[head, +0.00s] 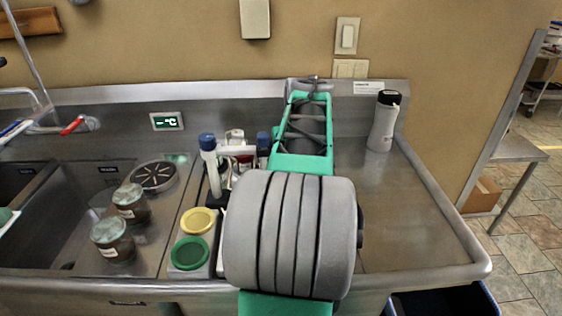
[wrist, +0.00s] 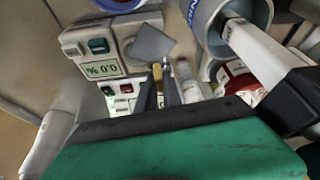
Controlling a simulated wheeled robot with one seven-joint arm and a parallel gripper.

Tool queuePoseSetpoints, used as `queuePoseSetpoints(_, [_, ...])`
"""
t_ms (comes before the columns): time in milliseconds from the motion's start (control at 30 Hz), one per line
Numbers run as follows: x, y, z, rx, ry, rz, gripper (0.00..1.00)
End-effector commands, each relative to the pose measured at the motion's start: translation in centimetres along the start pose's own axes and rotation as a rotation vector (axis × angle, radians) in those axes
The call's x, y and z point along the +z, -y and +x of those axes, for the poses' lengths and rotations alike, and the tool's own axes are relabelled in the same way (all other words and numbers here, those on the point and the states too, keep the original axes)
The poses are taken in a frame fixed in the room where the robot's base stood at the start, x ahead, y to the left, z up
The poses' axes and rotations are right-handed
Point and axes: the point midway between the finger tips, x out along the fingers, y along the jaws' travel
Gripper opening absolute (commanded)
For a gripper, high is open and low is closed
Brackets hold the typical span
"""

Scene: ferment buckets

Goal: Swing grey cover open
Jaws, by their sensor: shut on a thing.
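The grey cover (wrist: 151,43) shows in the wrist view as a small flat square plate, tilted, beside a pale panel with a display (wrist: 103,69). My gripper (wrist: 160,74) has its narrow dark fingers just below the plate's lower edge. The fingers are close together and shut on the cover, though the contact itself is small and hard to make out. In the head view my arm hides the fingers, and I cannot make out the cover.
A white tube with a blue cap (head: 209,158) stands left of my arm. Yellow (head: 198,221) and green (head: 190,253) round lids lie nearer. A white bottle (head: 383,122) stands at right; the counter before it is clear.

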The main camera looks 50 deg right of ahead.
Motion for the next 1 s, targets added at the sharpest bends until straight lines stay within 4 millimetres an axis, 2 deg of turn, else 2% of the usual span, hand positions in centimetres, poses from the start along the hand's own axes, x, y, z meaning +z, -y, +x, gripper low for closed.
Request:
queuePoseSetpoints(367, [-0.1, -0.1, -0.1, 0.003, -0.003, 0.005, 0.00])
queuePoseSetpoints(400, [-0.1, -0.1, -0.1, 0.003, -0.003, 0.005, 0.13])
queuePoseSetpoints(633, [-0.1, 0.0, 0.0, 0.002, -0.001, 0.003, 0.32])
queuePoseSetpoints(867, [-0.1, 0.0, -0.1, 0.002, -0.001, 0.003, 0.32])
queuePoseSetpoints(1000, [-0.2, -0.1, -1.6, 0.003, -0.005, 0.003, 0.32])
